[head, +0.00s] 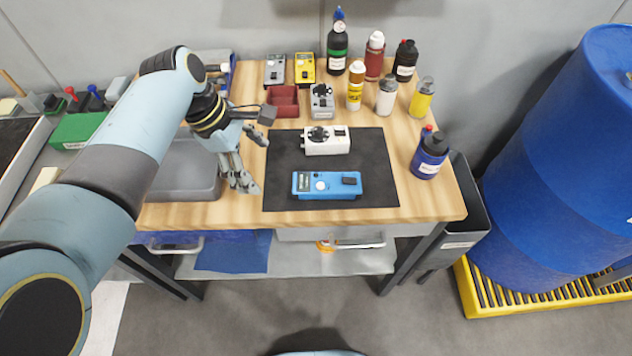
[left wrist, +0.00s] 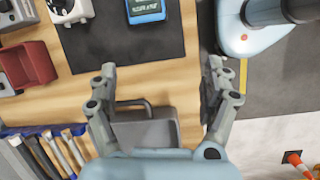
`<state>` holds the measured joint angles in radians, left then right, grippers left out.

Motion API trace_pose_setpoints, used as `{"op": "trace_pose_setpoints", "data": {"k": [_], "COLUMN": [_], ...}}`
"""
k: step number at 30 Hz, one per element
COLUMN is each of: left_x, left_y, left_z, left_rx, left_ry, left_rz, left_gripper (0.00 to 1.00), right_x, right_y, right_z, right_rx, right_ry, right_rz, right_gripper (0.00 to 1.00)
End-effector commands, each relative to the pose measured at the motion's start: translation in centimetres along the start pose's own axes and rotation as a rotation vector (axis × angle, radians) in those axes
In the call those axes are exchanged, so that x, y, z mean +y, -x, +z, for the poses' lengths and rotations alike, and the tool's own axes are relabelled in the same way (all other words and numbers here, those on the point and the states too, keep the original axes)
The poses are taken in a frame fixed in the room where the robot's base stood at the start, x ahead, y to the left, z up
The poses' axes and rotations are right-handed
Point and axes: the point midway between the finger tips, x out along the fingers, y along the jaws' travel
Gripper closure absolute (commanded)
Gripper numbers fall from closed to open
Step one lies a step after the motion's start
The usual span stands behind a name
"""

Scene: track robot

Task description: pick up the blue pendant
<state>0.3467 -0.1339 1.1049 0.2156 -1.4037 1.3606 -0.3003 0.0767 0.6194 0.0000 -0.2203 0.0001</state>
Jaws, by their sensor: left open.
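The blue pendant (head: 330,186) is a flat blue box with a small display, a light round knob and a dark block on its face. It lies on the front half of the black mat (head: 378,168) on the wooden bench. In the left wrist view part of the blue pendant (left wrist: 146,10) shows at the top edge, cut off. My left gripper (head: 257,163) is open and empty, above the mat's left edge and left of the pendant, apart from it. Its open fingers also show in the left wrist view (left wrist: 161,70). My right gripper is not in view.
A white device (head: 327,143) sits behind the pendant on the mat. A grey tray (head: 185,185) is left of the gripper. A dark blue bottle (head: 429,160) stands right of the mat. Several bottles, a red bin (head: 283,102) and grey and yellow devices line the back.

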Motion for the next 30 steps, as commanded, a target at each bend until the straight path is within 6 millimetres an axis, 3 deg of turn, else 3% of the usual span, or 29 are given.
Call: {"op": "trace_pose_setpoints", "data": {"k": [1,4,8,14,18,26,30], "left_x": [1.2,2.5,3.0,2.8,2.7,2.7,2.5], "left_y": [-0.2,-0.5,-1.1,-3.5,-5.9,-6.8,-8.4], "left_z": [1.1,2.6,3.3,3.5,3.3,3.5,3.3], "left_rx": [-0.021,-0.048,-0.060,-0.059,-0.059,-0.059,-0.059], "left_ry": [0.056,0.148,0.195,0.198,0.197,0.195,0.195], "left_rz": [-0.012,-0.034,-0.048,-0.050,-0.046,-0.045,-0.045], "left_gripper": [0.17,0.17,0.17,0.17,0.17,0.17,0.17], "right_x": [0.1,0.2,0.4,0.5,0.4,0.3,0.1], "right_y": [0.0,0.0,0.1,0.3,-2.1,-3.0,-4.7], "right_z": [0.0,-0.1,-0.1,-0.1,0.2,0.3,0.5], "right_rx": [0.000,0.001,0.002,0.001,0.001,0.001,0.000], "right_ry": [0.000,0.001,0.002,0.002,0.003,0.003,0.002], "right_rz": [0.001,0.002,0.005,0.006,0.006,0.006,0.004], "right_gripper": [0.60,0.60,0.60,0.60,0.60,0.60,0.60]}}
